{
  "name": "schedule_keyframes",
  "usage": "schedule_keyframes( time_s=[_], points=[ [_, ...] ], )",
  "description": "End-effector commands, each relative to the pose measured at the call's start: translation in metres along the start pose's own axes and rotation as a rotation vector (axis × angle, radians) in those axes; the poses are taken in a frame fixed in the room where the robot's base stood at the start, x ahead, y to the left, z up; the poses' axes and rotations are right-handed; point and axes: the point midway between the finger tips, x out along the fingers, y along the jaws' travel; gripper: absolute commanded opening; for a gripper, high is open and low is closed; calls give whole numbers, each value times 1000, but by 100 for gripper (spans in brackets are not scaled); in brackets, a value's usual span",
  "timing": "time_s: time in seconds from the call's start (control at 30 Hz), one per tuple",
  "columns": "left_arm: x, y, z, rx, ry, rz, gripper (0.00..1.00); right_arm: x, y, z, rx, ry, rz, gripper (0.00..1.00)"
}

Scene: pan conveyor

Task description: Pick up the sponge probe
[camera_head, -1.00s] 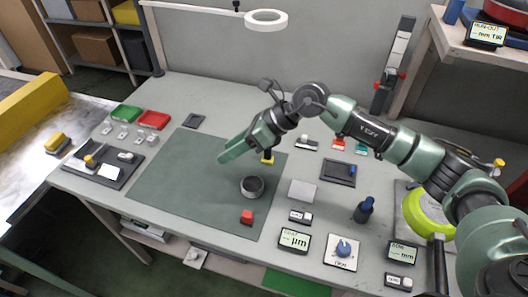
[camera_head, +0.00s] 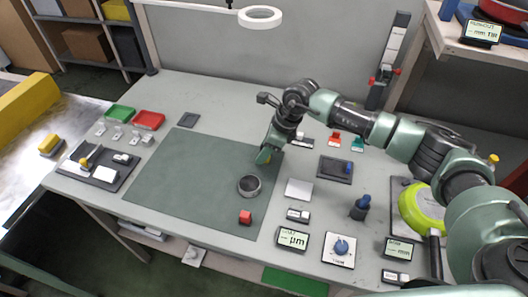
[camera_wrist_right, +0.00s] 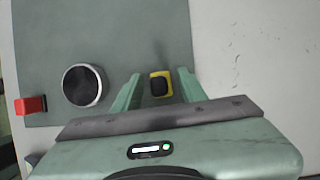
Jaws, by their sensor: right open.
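A small yellow block with a black top, which I take to be the sponge probe (camera_wrist_right: 160,84), lies near the edge of the green mat (camera_head: 175,185). In the head view my right gripper (camera_head: 265,156) mostly covers it, with only a bit of yellow showing. In the right wrist view my right gripper (camera_wrist_right: 158,92) is open, its two green fingers on either side of the block. The block sits between the fingertips, with gaps visible on both sides. I cannot tell the fingertips' height above the mat. My left gripper is not in view.
A round dark cup with a metal rim (camera_head: 249,185) and a red block (camera_head: 245,217) stand on the mat nearby. A grey plate (camera_head: 298,188) and small displays (camera_head: 292,238) lie to the right. A dark tray (camera_head: 117,178) is at the left. The mat's left part is clear.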

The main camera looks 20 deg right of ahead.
Motion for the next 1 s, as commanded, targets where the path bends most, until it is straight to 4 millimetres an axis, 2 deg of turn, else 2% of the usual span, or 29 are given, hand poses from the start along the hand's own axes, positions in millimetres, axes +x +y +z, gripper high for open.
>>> schedule_keyframes(
  time_s=[0.17, 0.3, 0.33, 0.77, 0.87, 1.0],
  points=[
    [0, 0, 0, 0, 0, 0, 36, 0, 0, 0, 0, -1, 0, 42],
    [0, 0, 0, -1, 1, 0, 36, 0, 0, 0, 0, -1, 0, 3],
    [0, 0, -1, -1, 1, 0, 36, 0, 0, 0, 0, -1, 0, 0],
    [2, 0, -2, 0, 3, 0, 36, -6, -1, 3, 0, -2, -1, 0],
    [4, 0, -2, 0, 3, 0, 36, -16, -1, 8, -1, -4, -2, 0],
    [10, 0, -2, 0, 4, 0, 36, -40, -1, 18, -3, -6, -4, 0]
  ],
)
